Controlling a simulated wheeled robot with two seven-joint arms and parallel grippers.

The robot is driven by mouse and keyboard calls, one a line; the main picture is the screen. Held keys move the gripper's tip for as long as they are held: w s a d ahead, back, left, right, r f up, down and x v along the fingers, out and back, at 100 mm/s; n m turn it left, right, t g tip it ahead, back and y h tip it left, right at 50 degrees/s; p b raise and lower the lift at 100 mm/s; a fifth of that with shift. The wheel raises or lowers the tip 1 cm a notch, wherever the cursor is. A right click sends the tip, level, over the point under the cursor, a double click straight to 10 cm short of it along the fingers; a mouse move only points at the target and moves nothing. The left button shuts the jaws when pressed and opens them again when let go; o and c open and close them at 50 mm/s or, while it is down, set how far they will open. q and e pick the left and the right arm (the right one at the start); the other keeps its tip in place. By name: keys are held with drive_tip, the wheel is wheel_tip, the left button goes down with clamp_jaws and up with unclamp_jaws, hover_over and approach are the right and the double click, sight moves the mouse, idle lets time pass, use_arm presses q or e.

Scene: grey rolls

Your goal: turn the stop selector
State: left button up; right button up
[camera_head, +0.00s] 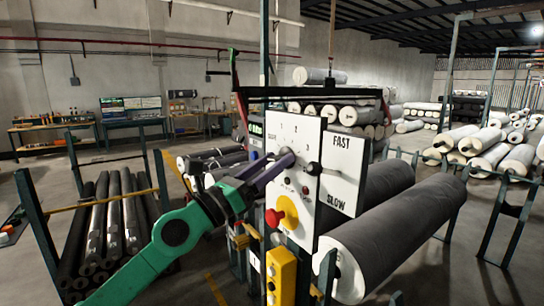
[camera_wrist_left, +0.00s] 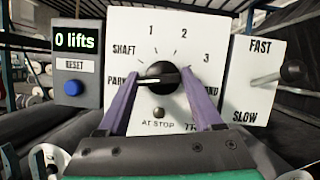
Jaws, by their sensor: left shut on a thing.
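The stop selector is a round black knob (camera_wrist_left: 163,76) on a white panel (camera_wrist_left: 210,22) marked PARK, SHAFT, 1, 2, 3 and a partly hidden word ending in ND. Its white pointer line points left, toward PARK. My left gripper (camera_wrist_left: 162,80) is shut on the knob, with one purple finger on each side of it. In the head view my left gripper (camera_head: 272,170) reaches the panel (camera_head: 301,134) from the left, and its fingers partly cover the knob. A small round lamp marked AT STOP (camera_wrist_left: 158,113) sits below the knob. My right gripper is not in view.
Right of the selector is a FAST/SLOW lever (camera_wrist_left: 290,71). To the left, a box (camera_wrist_left: 76,54) reads 0 lifts above a RESET button. Below is a red button on a yellow disc (camera_head: 285,212). A large grey roll (camera_head: 395,232) lies close on the right.

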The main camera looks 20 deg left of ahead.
use_arm(q)
drive_tip(key=shift+a+r, duration=0.1)
drive_tip(key=shift+r, duration=0.1)
drive_tip(key=o, duration=1.3)
drive_tip(key=shift+w+f, duration=0.1)
drive_tip(key=shift+f, duration=0.05)
drive_tip(key=shift+s+a+f+b, duration=0.15)
drive_tip(key=shift+s+f+b, duration=0.1)
drive_tip(key=shift+f+b, duration=0.2)
drive_tip(key=b+v, duration=0.8)
drive_tip(key=v, duration=0.1)
drive_tip(key=b+v, duration=0.4)
drive_tip(key=shift+s+a+r+b, duration=0.15)
drive_tip(key=shift+s+a+b, duration=0.1)
drive_tip(key=shift+s+b, duration=0.15)
drive_tip(key=shift+w, duration=0.1)
